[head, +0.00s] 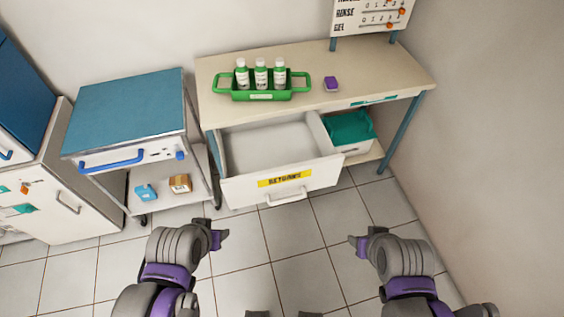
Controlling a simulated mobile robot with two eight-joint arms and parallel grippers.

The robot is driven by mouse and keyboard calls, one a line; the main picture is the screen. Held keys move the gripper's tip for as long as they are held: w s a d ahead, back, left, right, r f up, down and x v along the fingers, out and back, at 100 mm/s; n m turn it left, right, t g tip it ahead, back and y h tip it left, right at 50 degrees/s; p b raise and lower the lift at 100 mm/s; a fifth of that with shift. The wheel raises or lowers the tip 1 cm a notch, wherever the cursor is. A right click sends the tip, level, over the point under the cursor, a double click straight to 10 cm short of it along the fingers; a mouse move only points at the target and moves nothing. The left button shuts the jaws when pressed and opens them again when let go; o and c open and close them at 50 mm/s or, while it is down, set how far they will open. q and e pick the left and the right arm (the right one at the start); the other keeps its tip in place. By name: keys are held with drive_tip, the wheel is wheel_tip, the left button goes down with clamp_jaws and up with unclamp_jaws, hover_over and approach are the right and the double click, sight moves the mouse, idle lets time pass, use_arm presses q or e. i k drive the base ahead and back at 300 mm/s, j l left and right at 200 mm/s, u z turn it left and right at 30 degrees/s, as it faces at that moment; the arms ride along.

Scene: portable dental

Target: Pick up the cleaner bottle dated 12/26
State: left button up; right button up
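Three white bottles with green labels stand upright in a green tray (300,93) on the beige table: a left bottle (242,75), a middle bottle (261,75) and a right bottle (279,74). Their label print is too small to read, so I cannot tell which is dated 12/26. My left gripper (220,238) is low in front of the table, apart from the bottles. My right gripper (356,241) is low at the right, also apart from everything. Neither gripper appears to hold anything, but I cannot tell how far their fingers are open.
An empty open drawer (290,188) with a yellow label juts out below the table (390,78). A small purple object (331,83) lies right of the tray. A teal-lined bin (348,128) stands below. A blue-topped cart (128,108) is at left. A sign (370,14) stands behind.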

sight(260, 69)
drive_tip(key=i+l, duration=0.25)
drive_tip(key=i, duration=0.15)
drive_tip(key=i+u, duration=0.1)
drive_tip(key=u, duration=0.25)
drive_tip(key=i+l+u, duration=0.1)
drive_tip(key=u, duration=0.25)
drive_tip(key=l+u, duration=0.3)
drive_tip(key=j+u, duration=0.1)
drive_tip(key=u, duration=0.55)
drive_tip(key=i+l, duration=0.05)
